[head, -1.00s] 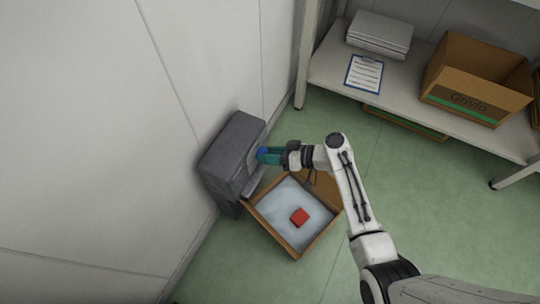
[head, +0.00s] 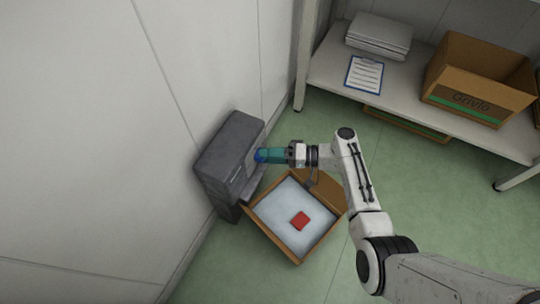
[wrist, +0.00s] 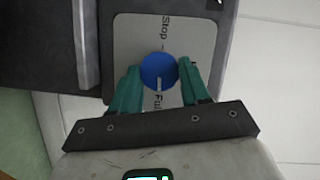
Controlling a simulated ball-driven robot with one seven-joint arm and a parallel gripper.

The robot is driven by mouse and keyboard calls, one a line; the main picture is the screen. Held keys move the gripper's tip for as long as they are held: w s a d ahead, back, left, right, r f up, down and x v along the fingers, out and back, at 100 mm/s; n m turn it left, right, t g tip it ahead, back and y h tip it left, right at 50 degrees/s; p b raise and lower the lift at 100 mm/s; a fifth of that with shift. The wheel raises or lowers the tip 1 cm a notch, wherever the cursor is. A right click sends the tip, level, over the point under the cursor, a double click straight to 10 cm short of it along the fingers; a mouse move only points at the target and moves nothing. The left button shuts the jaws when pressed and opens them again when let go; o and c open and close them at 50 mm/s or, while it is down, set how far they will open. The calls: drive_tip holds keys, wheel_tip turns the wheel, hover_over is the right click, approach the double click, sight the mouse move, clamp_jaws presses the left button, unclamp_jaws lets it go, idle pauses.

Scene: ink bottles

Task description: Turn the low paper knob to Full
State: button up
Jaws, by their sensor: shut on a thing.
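The round blue knob (wrist: 159,70) sits on a light grey plate (wrist: 190,35) on the dark machine. "Stop" is printed on the plate above the knob and "Full" below it in the wrist view. The white pointer mark on the knob points down, toward "Full". My gripper (wrist: 158,84) has one teal finger on each side of the knob and is shut on it. In the head view, my gripper (head: 267,155) meets the front of the dark grey machine (head: 225,158), and a bit of the blue knob (head: 259,156) shows at the fingertips.
The wall is close behind the machine. A shelf (head: 330,75) at the back holds papers, a clipboard (head: 366,74) and a carton (head: 470,105).

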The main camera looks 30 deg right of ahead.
drive_tip(key=shift+m, duration=0.4)
drive_tip(key=o, duration=1.1)
drive_tip(key=shift+c, duration=0.2)
drive_tip(key=f+p+v, duration=0.1)
drive_tip(key=v, duration=0.9)
drive_tip(key=shift+s+d+r+p, duration=0.2)
drive_tip(key=shift+d+r+p, duration=0.1)
drive_tip(key=shift+d+r, duration=0.1)
